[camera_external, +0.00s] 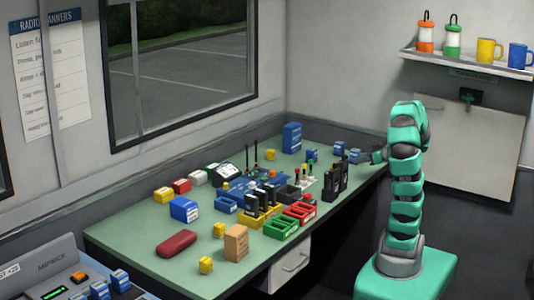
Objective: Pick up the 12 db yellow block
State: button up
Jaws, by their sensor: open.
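Several small yellow pieces are on the green table; the labels are too small to read, so I cannot tell which is the 12 dB one. One yellow block (206,265) is near the table's front edge. Another yellow block (219,230) sits a little behind it. A yellow box with a pale label (163,195) is at the back left. My gripper (375,158) is at the table's right end, open, beside some blue blocks (356,155) and far from these yellow pieces. Its fingers are small and partly hidden by my arm.
A tan block (236,243) stands right of the front yellow blocks. A dark red case (176,243) lies to their left. Green bins (281,229) and red bins (300,213), with dark upright racks (336,181), crowd the middle and right.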

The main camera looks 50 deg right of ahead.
jog(key=p+x, duration=0.1)
jog(key=x, duration=0.5)
jog(key=shift+w+f, duration=0.15)
jog(key=shift+w+a+f+b, duration=0.2)
jog(key=shift+w+f, duration=0.25)
jog(key=shift+w, duration=0.25)
jog(key=shift+w+a+f+b, duration=0.2)
jog(key=shift+w+f, duration=0.3)
jog(key=shift+w, duration=0.2)
jog(key=shift+p+x, duration=0.45)
jog(key=shift+x, duration=0.7)
jog(key=c, duration=1.1)
